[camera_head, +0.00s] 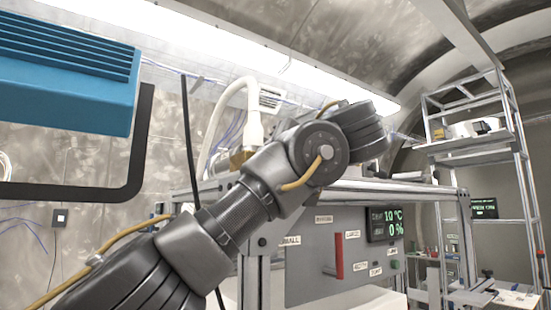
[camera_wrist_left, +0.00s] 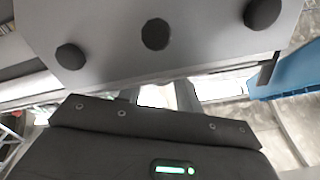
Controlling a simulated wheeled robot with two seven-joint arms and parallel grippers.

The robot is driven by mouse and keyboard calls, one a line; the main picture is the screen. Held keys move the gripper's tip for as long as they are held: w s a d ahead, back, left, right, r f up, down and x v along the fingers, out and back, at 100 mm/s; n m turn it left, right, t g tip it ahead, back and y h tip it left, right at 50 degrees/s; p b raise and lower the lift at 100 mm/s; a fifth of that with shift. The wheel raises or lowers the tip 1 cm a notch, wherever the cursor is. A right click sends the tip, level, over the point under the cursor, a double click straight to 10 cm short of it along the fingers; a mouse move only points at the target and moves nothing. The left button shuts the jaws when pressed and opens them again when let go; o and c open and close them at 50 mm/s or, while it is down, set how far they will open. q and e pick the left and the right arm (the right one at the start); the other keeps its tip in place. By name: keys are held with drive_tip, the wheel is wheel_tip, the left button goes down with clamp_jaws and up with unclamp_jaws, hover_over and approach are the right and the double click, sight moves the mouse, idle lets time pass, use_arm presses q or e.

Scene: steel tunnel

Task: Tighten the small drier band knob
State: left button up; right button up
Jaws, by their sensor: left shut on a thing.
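My left arm crosses the head view from the lower left, and its wrist sits above the grey control panel (camera_head: 310,270). The gripper's fingers are hidden behind the wrist there. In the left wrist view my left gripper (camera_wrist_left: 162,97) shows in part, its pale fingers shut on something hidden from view. A grey plate (camera_wrist_left: 110,45) with three dark round knobs or feet (camera_wrist_left: 155,34) fills the top of that view. I cannot make out which part is the small drier band knob. The panel carries small and large labels and a red handle (camera_head: 339,257). My right gripper is not in view.
A display (camera_head: 385,224) on the panel reads 10 °C and 0 %. A white hose (camera_head: 252,130) rises behind my arm. A blue box (camera_head: 68,75) hangs at upper left. A metal shelf rack (camera_head: 475,145) stands at right.

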use_arm(q)
drive_tip(key=o, duration=1)
drive_tip(key=b+v, duration=0.1)
drive_tip(key=v, duration=0.6)
drive_tip(key=shift+s+d, duration=0.2)
